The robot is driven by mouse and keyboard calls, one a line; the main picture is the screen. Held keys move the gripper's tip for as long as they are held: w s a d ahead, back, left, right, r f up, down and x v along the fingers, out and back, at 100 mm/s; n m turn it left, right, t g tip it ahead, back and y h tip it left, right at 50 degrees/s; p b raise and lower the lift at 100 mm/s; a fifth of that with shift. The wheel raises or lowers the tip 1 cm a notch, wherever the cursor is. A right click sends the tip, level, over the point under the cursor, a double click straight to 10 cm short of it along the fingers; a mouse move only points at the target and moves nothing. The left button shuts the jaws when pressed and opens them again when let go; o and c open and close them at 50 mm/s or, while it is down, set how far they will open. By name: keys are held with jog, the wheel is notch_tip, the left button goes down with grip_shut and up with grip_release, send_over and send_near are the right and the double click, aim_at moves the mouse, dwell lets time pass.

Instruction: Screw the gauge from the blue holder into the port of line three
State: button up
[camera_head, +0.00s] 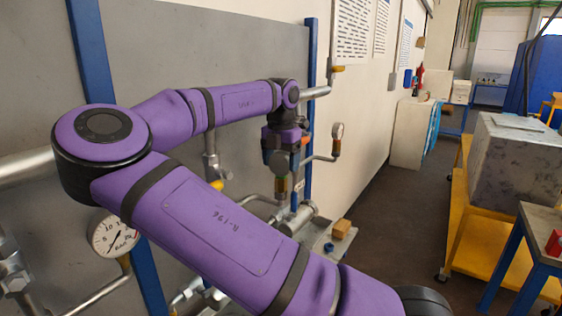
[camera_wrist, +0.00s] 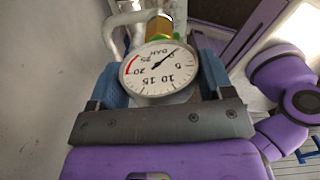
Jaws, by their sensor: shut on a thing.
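My gripper (camera_wrist: 158,82) is shut on a round white-faced gauge (camera_wrist: 157,68), with a blue finger pad on each side of it. The gauge's brass fitting (camera_wrist: 158,27) points away from the wrist, with a green band near the dial. In the head view my gripper (camera_head: 279,160) points down in front of the grey panel, and a brass and green part shows just below it. Pipework lies close beyond the fitting. I cannot tell whether the fitting touches a port, or which pipe is line three. I cannot make out the blue holder for sure.
A wooden block (camera_head: 342,229) sits on a grey shelf below. Yellow carts (camera_head: 462,235) stand right, across open floor.

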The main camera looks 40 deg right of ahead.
jog(key=o, duration=1.1)
notch_tip(320, 180, up, 11)
jog(key=shift+f, duration=0.1)
